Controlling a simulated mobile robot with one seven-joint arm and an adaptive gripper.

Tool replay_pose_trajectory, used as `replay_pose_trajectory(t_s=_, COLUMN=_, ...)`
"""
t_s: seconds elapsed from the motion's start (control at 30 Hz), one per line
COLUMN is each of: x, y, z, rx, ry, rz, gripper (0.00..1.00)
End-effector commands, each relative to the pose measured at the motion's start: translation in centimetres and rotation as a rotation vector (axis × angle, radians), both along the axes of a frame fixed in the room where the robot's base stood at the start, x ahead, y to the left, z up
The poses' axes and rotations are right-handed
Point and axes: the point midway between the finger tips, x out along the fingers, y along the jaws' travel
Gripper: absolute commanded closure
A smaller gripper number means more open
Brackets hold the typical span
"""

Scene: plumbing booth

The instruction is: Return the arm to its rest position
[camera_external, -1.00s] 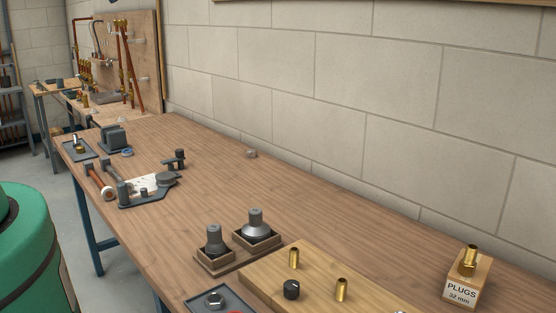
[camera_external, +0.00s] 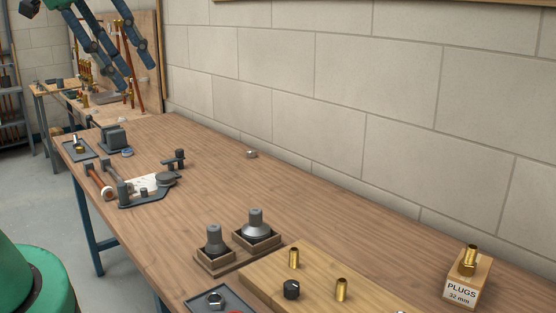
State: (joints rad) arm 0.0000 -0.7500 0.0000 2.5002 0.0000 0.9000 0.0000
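My gripper (camera_external: 137,76) hangs at the upper left of the external view, with dark blue fingers pointing down and right. Its fingers are spread apart with nothing between them. It appears in front of the pipe board, clear of the workbench (camera_external: 200,150). A green part of my arm shows at the top left corner; most of the arm is out of frame.
On the bench stand a pipe bender (camera_external: 150,188), a grey vice-like block (camera_external: 113,138), two grey cone-shaped tools (camera_external: 256,227) in wooden holders, a board with brass fittings (camera_external: 294,258), and a PLUGS block (camera_external: 466,285). The bench middle is clear.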

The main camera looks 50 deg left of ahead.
Motion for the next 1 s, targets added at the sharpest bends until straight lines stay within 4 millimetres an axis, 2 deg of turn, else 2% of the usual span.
replay_pose_trajectory(t_s=0.03, x=0.0, y=0.0, z=-1.6, rx=0.000, ry=0.000, rz=0.000, gripper=0.62)
replay_pose_trajectory(t_s=0.1, x=0.0, y=0.0, z=-2.6, rx=0.000, ry=0.000, rz=0.000, gripper=0.62)
replay_pose_trajectory(t_s=0.3, x=0.0, y=0.0, z=-4.2, rx=0.000, ry=0.000, rz=0.000, gripper=0.62)
replay_pose_trajectory(t_s=1.0, x=0.0, y=0.0, z=-4.3, rx=0.000, ry=0.000, rz=0.000, gripper=0.62)
